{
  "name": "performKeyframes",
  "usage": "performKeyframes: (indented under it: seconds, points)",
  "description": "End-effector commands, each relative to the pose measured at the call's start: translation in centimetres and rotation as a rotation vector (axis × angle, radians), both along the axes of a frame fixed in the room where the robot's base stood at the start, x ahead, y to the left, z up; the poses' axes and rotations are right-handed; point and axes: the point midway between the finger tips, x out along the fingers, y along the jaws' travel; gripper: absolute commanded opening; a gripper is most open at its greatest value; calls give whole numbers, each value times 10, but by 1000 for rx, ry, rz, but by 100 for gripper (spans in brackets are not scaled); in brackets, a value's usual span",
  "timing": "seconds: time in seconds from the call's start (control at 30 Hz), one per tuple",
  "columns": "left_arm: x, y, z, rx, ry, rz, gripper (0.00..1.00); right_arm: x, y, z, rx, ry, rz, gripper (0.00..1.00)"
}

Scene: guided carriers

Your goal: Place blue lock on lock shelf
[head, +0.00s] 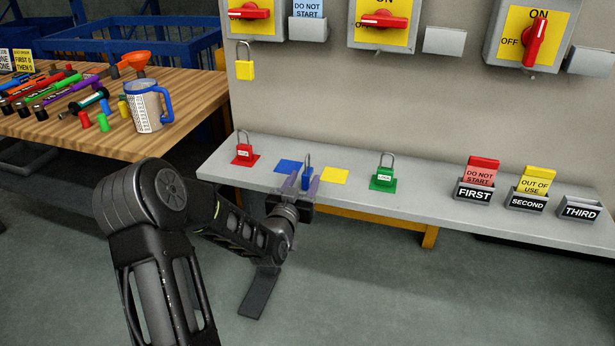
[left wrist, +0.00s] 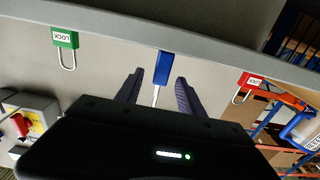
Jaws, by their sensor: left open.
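The blue lock (head: 307,177) stands upright, shackle up, on the grey lock shelf (head: 465,218), just right of the blue square (head: 287,166). My left gripper (head: 304,182) is at the shelf's front with its fingers on either side of the lock. In the left wrist view, which is upside down, the blue lock (left wrist: 162,68) sits between the spread fingers (left wrist: 158,80), with gaps on both sides. The gripper is open. The lock's lower part is partly hidden by the fingers in the head view. My right gripper is not in view.
A red lock (head: 243,154) stands left on the shelf, and a green lock (head: 383,180) stands right, past an empty yellow square (head: 334,176). Tag holders (head: 473,194) fill the right end. A yellow lock (head: 244,69) hangs above. A wooden table (head: 190,90) stands left.

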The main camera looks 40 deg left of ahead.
Motion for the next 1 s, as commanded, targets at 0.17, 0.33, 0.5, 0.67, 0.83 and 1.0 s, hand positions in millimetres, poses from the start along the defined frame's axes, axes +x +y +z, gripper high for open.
performKeyframes:
  seconds: [0.17,0.33,0.5,0.67,0.83,1.0]
  points:
    - [25,9,2,-2,-1,0,45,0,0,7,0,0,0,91]
    - [34,12,2,-1,0,0,45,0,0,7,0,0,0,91]
    - [33,12,2,-1,0,0,45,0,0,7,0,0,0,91]
    - [33,12,2,-1,0,0,45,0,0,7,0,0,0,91]
    - [33,12,2,-1,0,0,45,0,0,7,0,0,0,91]
    - [33,12,2,-1,0,0,35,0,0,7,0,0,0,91]
